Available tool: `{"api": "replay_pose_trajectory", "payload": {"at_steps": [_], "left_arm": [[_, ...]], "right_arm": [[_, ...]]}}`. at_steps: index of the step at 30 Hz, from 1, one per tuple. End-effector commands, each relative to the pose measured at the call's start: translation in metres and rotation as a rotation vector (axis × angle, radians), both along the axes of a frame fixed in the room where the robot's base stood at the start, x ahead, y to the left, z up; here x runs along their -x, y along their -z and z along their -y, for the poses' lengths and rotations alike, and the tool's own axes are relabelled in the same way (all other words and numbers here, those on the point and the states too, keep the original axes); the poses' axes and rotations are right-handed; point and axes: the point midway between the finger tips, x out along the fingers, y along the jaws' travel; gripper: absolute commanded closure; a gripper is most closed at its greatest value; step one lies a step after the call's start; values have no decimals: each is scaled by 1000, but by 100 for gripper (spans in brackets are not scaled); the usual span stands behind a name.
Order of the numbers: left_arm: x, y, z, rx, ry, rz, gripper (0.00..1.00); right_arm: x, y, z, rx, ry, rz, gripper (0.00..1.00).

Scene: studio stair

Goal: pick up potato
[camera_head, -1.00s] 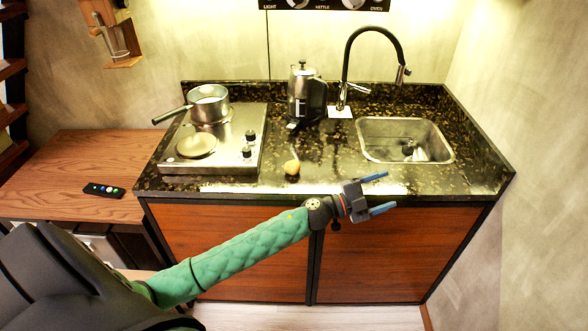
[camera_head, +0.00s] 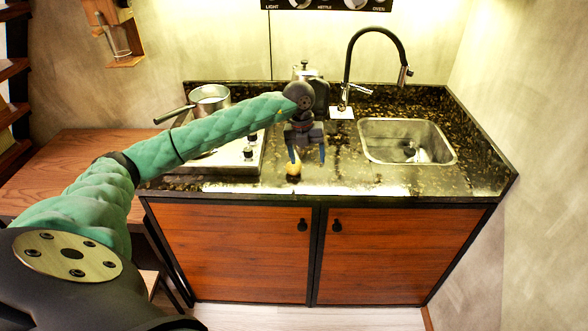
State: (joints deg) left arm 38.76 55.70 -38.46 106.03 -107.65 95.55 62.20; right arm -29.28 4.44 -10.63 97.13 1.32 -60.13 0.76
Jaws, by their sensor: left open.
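The potato (camera_head: 293,171) is a small tan lump on the dark speckled counter (camera_head: 370,181), near its front edge. My left gripper (camera_head: 308,161) is open and points down over the counter. Its left blue finger is at the potato and hides part of it; the right finger is to the right of the potato. I cannot tell whether the finger touches it. My right gripper is not in view.
A stove (camera_head: 240,157) with a saucepan (camera_head: 210,98) stands at the left, partly behind my left arm. A kettle (camera_head: 306,70) is behind the gripper. A sink (camera_head: 408,141) with a tall black faucet (camera_head: 375,38) is at the right. The counter right of the potato is clear.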

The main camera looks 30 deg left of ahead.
Motion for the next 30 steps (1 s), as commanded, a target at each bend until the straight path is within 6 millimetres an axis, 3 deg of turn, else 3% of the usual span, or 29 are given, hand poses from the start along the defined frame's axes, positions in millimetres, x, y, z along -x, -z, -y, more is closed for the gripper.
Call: {"api": "replay_pose_trajectory", "payload": {"at_steps": [3,6,11,13,20,30], "left_arm": [[0,-13,-32,-108,-47,-21,28],[1,-18,-44,-149,-66,-31,28],[1,-9,-46,-156,-72,-36,28],[1,-3,-46,-156,-71,-34,28],[0,10,-47,-154,-70,-34,28],[-4,36,-53,-154,-71,-34,28]], "right_arm": [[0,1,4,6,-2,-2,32],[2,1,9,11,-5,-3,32],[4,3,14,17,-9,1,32],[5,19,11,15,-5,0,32],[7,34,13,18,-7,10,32],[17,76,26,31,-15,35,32]]}}
